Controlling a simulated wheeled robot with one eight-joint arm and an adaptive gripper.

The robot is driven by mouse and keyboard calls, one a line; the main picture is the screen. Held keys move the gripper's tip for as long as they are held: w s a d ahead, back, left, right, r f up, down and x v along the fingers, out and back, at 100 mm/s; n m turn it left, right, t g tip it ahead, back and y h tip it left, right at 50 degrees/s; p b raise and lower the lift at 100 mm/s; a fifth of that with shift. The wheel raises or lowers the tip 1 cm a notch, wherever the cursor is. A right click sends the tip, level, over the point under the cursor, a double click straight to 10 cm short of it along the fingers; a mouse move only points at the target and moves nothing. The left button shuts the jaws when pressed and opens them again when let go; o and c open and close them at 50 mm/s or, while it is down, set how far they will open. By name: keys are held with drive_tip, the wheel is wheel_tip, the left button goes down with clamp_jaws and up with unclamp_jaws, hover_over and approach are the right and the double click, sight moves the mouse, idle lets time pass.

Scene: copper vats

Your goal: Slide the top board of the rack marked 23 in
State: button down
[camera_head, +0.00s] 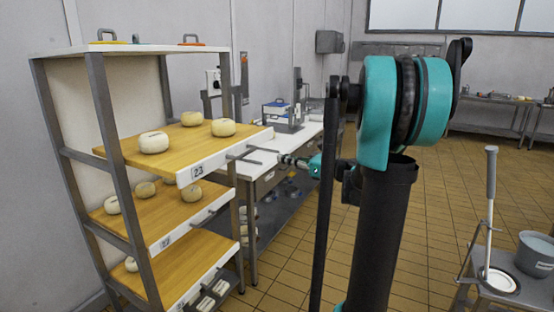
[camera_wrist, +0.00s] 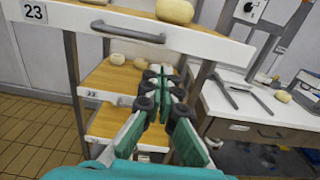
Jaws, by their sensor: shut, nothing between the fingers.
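The top board (camera_head: 180,141) of the rack (camera_head: 105,95) is wooden with a white front edge and a 23 label (camera_head: 197,170). It sticks out past the rack's front posts and carries several round pale cheeses (camera_head: 154,142). In the wrist view, its front edge (camera_wrist: 205,42) crosses the upper part, with a grey bar handle (camera_wrist: 128,32) and the 23 label (camera_wrist: 34,10) at left. My gripper (camera_head: 284,159) is in front of the board's front, just right of the handle in the head view. Its fingers (camera_wrist: 165,82) are shut and empty, below the handle in the wrist view.
Lower boards (camera_head: 165,218) with cheeses sit beneath in the same rack. A white-topped table (camera_head: 290,140) with tools stands right behind the rack. A low stand (camera_head: 500,292) with a bucket (camera_head: 535,252) is at right. The tiled floor (camera_head: 430,220) between is clear.

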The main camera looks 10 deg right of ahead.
drive_tip(key=x, duration=1.2)
drive_tip(key=shift+a, duration=0.15)
drive_tip(key=x, duration=2.3)
drive_tip(key=shift+w, duration=0.15)
drive_tip(key=shift+a, duration=0.1)
